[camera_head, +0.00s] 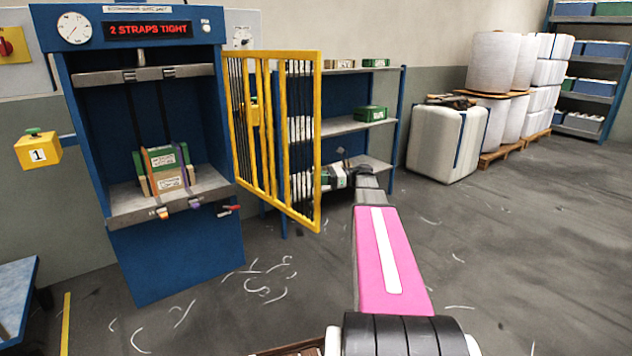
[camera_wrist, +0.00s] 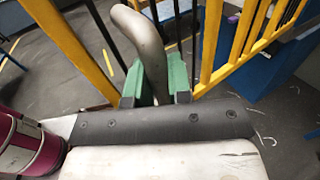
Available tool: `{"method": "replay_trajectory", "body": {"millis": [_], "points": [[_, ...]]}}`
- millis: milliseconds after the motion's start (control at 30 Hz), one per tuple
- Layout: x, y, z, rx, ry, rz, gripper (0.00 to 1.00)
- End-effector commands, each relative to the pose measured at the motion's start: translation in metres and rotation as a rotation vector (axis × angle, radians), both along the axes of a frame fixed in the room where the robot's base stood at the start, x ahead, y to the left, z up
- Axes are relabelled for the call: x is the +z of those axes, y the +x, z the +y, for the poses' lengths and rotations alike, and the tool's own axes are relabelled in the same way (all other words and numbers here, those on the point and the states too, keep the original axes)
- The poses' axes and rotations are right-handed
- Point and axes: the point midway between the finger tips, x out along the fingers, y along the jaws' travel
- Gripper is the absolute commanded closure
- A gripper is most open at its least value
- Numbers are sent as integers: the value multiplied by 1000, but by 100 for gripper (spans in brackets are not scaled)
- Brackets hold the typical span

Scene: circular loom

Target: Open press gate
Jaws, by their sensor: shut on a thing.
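The yellow barred press gate (camera_head: 272,135) stands swung out to the right of the blue press (camera_head: 175,262), leaving the press front open. Its yellow bars also show in the wrist view (camera_wrist: 72,48). My gripper (camera_wrist: 156,88) has green fingers shut on the grey curved gate handle (camera_wrist: 141,32). In the head view my gripper (camera_head: 340,175) is at the gate's right side, small and partly hidden. Inside the press, a strapped bale (camera_head: 165,172) with green and tan parts sits on the press bed.
The press display (camera_head: 148,29) reads "2 STRAPS TIGHT". A blue shelf rack (camera_head: 345,125) stands behind the gate. A white wrapped bale (camera_head: 447,143) and stacked white rolls (camera_head: 497,62) stand at the right. Floor at the right is open, with scattered white scraps.

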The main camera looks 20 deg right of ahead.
Motion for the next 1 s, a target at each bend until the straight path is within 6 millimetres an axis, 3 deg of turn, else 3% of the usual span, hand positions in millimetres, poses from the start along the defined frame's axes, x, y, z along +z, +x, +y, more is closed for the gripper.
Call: {"method": "replay_trajectory", "body": {"millis": [433,467,500,533,833,1000], "points": [[-1,-2,-2,8,-4,2,100],[-1,-2,-2,8,-4,2,75],[-1,-2,-2,7,-4,2,62],[-1,-2,-2,7,-3,2,57],[0,0,-3,4,-1,1,57],[0,-1,-20,3,-1,1,57]]}}
